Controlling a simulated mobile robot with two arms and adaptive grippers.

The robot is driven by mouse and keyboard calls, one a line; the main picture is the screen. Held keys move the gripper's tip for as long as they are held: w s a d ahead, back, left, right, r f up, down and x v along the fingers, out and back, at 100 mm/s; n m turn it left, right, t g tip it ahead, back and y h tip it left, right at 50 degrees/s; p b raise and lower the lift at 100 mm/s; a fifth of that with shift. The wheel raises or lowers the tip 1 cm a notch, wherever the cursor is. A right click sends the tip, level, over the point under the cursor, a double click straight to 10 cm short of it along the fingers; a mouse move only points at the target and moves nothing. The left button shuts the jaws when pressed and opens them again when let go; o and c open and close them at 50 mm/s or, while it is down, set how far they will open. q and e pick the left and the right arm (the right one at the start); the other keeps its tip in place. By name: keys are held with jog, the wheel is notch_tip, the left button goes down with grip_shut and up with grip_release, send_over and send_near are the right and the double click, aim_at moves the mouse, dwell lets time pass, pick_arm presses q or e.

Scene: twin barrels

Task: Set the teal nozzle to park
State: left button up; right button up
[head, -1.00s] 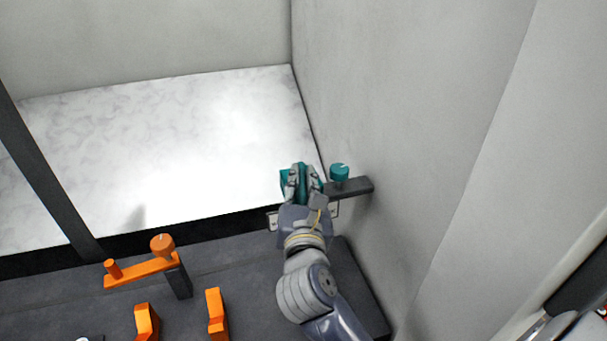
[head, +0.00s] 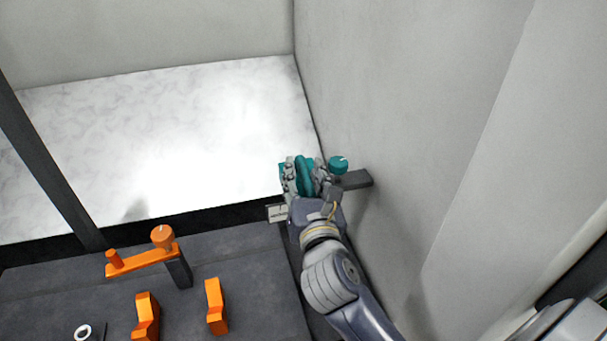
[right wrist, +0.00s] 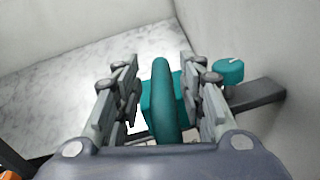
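A teal rounded piece, seemingly the teal nozzle (right wrist: 162,105), stands upright between the fingers of my right gripper (right wrist: 165,103) in the right wrist view. Gaps show on both sides of it, so the fingers are apart and not clamped on it. A teal block (right wrist: 148,98) sits just behind it. In the head view my right gripper (head: 307,180) is around the teal nozzle (head: 304,172), beside the grey wall. A teal knob (head: 338,165) with a white mark sits just right of the fingers near a dark bracket (head: 356,179). My left gripper is not in view.
An orange arm with a knob (head: 163,237) stands on a dark post at left. Two orange blocks (head: 146,315) (head: 215,306) are on the dark surface below. A small plate (head: 277,213) is left of my wrist. The pale marble surface (head: 180,140) is clear.

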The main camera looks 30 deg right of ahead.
aim_at(309, 194)
jog(key=shift+v, duration=3.75)
